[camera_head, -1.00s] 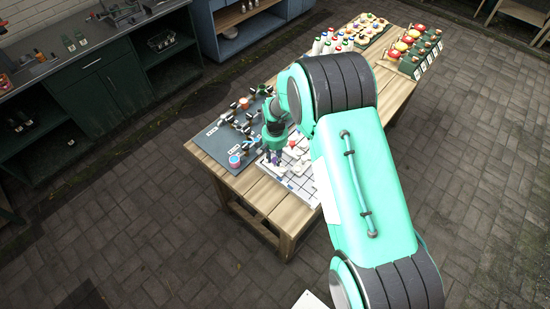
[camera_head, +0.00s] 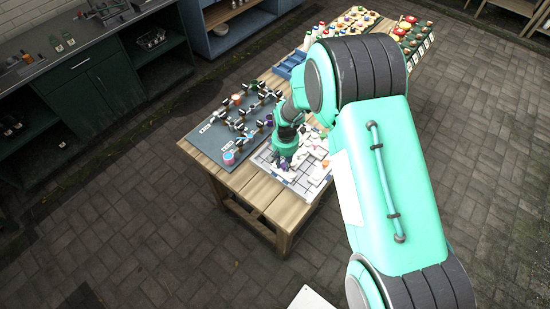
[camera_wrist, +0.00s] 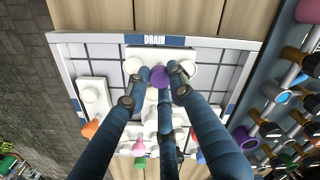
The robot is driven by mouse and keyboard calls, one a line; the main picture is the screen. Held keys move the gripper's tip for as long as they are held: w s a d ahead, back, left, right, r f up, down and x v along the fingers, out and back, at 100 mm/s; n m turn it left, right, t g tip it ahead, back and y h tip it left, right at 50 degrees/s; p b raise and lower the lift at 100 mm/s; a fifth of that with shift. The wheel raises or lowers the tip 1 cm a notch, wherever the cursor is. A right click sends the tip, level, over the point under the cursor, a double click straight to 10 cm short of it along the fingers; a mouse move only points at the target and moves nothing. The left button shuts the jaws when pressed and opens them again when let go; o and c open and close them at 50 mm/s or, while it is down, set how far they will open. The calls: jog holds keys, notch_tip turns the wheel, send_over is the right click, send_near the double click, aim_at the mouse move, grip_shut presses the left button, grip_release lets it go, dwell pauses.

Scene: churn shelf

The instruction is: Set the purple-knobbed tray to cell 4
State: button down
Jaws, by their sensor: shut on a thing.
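My gripper (camera_wrist: 158,74) is shut on the purple knob (camera_wrist: 158,78) in the wrist view, one finger on each side of it. The purple-knobbed tray (camera_wrist: 172,54) is white with round pale parts, and lies near the edge marked DRAIN. My fingers hide part of it. I cannot tell whether it touches the board. The white gridded board (camera_wrist: 250,44) is under it and also shows in the head view (camera_head: 266,160). Cell numbers cannot be read. In the head view my gripper (camera_head: 286,161) is over the board's left part, small and partly hidden.
Other white trays with coloured knobs crowd the board, one with an orange knob (camera_wrist: 91,128) and one with a pink knob (camera_wrist: 138,149). A dark panel (camera_head: 207,147) with cups and clamps lies beside the board. A blue rack (camera_head: 288,66) and bottles stand farther back.

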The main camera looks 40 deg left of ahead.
jog(key=d+b, duration=0.1)
jog(key=d, duration=0.9)
jog(key=shift+d, duration=0.2)
jog(key=c, duration=1.5)
grip_release()
jog(key=shift+d, duration=0.15)
jog(key=shift+r, duration=0.1)
jog(key=shift+a+r, duration=0.2)
jog(key=shift+r, duration=0.15)
notch_tip(320, 180, up, 11)
jog(key=shift+d+r, duration=0.1)
